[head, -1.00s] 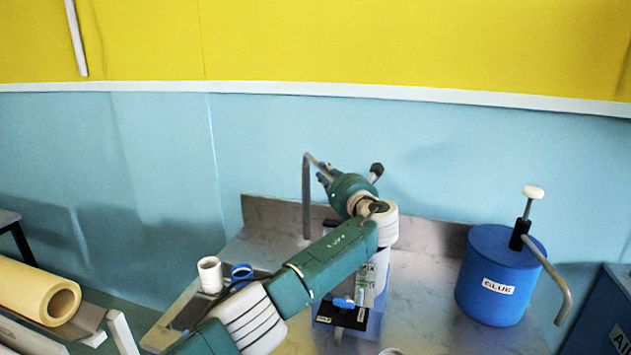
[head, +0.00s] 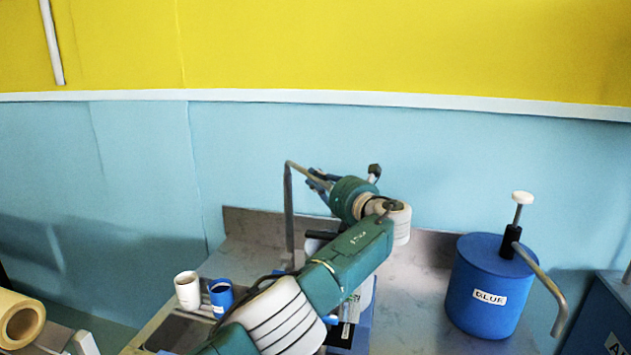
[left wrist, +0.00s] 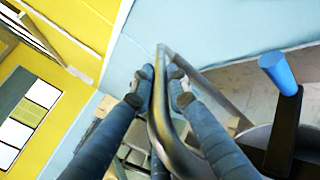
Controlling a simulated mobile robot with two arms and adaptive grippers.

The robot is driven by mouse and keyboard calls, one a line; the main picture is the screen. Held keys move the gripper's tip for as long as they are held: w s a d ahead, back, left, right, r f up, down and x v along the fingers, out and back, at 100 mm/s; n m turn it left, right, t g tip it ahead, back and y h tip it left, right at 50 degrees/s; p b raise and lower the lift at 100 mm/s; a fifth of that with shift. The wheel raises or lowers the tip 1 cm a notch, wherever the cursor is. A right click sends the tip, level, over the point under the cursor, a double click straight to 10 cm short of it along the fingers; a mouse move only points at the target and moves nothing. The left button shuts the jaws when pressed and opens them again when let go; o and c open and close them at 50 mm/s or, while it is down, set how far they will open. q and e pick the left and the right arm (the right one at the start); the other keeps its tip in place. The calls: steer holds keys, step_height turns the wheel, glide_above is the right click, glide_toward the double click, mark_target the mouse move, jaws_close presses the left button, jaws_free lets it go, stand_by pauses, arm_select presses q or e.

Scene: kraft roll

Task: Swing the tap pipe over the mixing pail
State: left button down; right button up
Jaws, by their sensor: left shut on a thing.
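The grey tap pipe (head: 289,210) has a long vertical length and bends at its top toward my left gripper. My left gripper (head: 318,180) is shut on the pipe near this bend. In the left wrist view the curved pipe (left wrist: 160,100) passes between the two dark fingers (left wrist: 160,78). The mixing pail is mostly hidden behind my left forearm; a white patch (head: 367,294) beside the arm may be part of it. I cannot tell whether the pipe is above the pail. My right gripper is not in view.
A blue GLUE pail (head: 490,290) with a pump and bent spout stands at right. A white cup (head: 187,290) and a blue cup (head: 221,297) stand left of my arm. A yellow roll (head: 18,322) is at far left.

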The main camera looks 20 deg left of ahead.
arm_select(q)
steer(key=shift+r, duration=0.2)
steer(key=c, duration=2)
jaws_free()
steer(key=o, duration=0.3)
steer(key=shift+w, duration=0.15)
steer(key=shift+w+f, duration=0.1)
steer(key=shift+f, duration=0.1)
steer(key=v, duration=1.2)
